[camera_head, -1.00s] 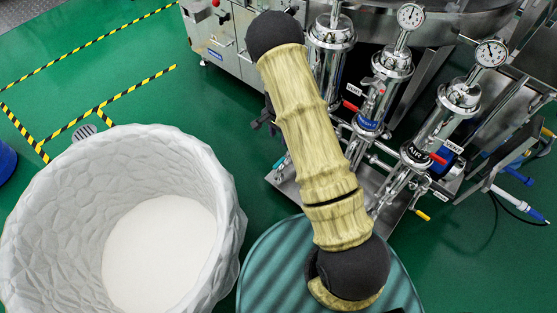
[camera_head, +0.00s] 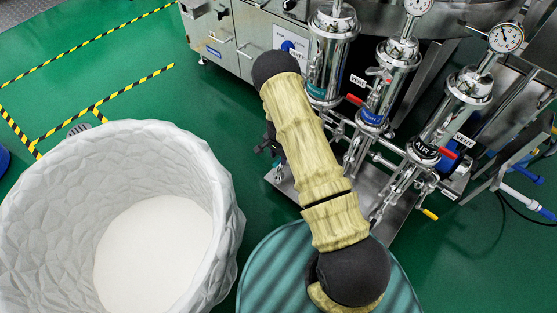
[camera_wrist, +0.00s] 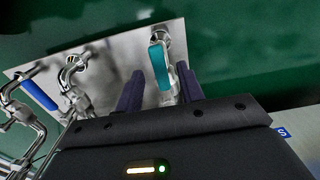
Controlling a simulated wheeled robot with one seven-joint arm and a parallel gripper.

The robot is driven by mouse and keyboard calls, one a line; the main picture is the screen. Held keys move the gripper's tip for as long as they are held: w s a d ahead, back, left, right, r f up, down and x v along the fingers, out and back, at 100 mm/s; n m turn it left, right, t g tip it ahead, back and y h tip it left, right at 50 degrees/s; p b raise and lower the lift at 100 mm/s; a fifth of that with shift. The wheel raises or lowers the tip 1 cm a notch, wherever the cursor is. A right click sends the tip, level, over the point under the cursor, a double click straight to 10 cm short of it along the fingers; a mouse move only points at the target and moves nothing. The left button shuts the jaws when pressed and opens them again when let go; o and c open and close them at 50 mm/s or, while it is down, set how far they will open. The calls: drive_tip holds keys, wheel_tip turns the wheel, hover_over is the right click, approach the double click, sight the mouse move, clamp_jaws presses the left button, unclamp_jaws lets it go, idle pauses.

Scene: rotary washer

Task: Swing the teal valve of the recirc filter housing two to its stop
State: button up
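The teal valve handle (camera_wrist: 159,67) shows in the wrist view on a metal pipe fitting above a steel plate. My gripper (camera_wrist: 158,86) is open, one dark finger on each side of the handle's lower part and the fitting. I see gaps on both sides; contact cannot be told. Which is housing two I cannot read. My arm hides most of the gripper there.
A blue valve handle (camera_wrist: 40,94) and bent pipes lie left of the teal handle in the wrist view. Red handles (camera_head: 354,100) and a yellow one (camera_head: 429,214) are on the skid. A large white tub (camera_head: 120,215) stands at left; green floor is open behind it.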

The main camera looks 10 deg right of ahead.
drive_tip(key=shift+f, duration=0.55)
drive_tip(key=shift+c, duration=0.2)
clamp_jaws()
